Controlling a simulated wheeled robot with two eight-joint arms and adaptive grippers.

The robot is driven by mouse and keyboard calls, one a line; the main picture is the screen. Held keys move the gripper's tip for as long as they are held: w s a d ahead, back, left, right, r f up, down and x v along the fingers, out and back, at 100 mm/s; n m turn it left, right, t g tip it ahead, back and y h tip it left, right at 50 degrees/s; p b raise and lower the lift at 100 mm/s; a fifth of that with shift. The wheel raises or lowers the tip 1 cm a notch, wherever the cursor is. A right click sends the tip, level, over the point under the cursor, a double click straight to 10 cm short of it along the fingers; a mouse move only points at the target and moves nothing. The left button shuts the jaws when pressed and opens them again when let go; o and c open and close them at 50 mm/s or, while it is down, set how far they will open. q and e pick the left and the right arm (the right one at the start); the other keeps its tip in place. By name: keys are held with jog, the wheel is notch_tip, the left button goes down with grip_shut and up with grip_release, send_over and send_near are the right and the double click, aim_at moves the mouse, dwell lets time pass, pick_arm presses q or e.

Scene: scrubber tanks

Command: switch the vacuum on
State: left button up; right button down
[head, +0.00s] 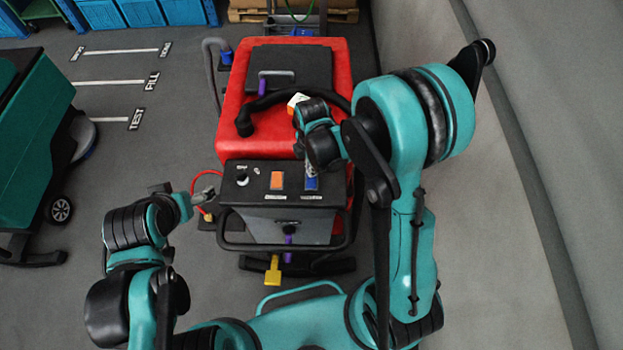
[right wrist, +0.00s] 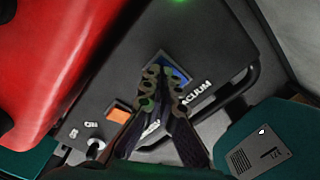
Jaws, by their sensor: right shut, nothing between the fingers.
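The red scrubber machine (head: 230,130) stands in front of me with a black control panel (head: 258,196). On the panel's right is the blue vacuum switch (head: 311,184); it also shows in the right wrist view (right wrist: 180,76), partly hidden behind my fingers, beside the lettering "VACUUM". My right gripper (head: 311,172) is shut and empty, its fingertips over the blue switch. In the right wrist view the gripper (right wrist: 162,84) overlaps the switch; I cannot tell whether it touches. My left gripper (head: 204,197) is just left of the panel, apart from the switch; its opening is unclear.
An orange switch (head: 276,180) and a round knob (head: 242,179) sit left of the blue switch. A black handlebar (head: 225,236) runs around the panel's front, with a yellow pedal (head: 273,270) below. A green machine (head: 40,140) stands at left. Open floor lies between the machines.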

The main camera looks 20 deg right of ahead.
jog(key=shift+f+b, duration=0.4)
jog(key=shift+f, duration=0.1)
jog(key=shift+r, duration=0.1)
jog(key=shift+r+p, duration=2.25)
jog(key=shift+r, duration=1.2)
